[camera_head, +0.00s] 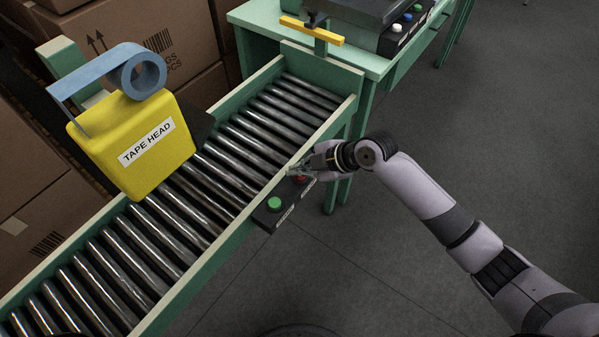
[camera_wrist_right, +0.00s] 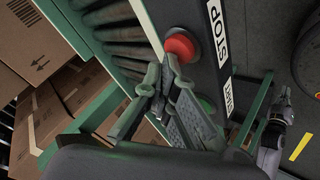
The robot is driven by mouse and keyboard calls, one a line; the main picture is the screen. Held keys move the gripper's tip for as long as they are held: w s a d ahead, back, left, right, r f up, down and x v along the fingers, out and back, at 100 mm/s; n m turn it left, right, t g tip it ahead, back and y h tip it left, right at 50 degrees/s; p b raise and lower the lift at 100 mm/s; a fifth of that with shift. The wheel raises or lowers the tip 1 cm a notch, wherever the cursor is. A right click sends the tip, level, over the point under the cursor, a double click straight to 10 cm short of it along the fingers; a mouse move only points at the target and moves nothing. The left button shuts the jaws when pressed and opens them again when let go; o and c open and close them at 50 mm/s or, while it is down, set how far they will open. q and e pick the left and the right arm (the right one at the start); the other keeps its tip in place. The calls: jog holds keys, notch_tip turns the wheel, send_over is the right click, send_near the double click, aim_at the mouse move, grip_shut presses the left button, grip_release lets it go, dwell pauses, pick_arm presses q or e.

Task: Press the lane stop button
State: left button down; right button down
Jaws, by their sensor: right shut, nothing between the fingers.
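The red stop button (camera_wrist_right: 182,45) sits on a dark control box beside a STOP label (camera_wrist_right: 218,30) in the wrist view. In the head view the red button (camera_head: 301,179) is partly covered by my right gripper (camera_head: 298,168). That gripper is shut and empty. In the wrist view its fingertips (camera_wrist_right: 168,62) overlap the button's lower edge; I cannot tell whether they touch it. The green button (camera_head: 274,203) is on the same box (camera_head: 263,219), nearer the lower left. My left gripper (camera_wrist_right: 284,104) appears small at the right of the wrist view, its jaws unclear.
The roller conveyor (camera_head: 246,233) runs diagonally beside the box. A yellow tape head (camera_head: 118,166) stands over the rollers. A green table (camera_head: 357,60) with another button panel stands behind. Cartons (camera_head: 169,30) are stacked at left. The floor at right is clear.

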aim_at(299, 177)
jog(key=shift+f, duration=0.3)
jog(key=shift+r, duration=0.1)
dwell(0.3)
jog(key=shift+r+p, duration=0.65)
jog(key=shift+r, duration=0.3)
jog(key=shift+r, duration=0.1)
notch_tip(299, 177, up, 5)
jog(key=p, duration=0.4)
dwell(0.4)
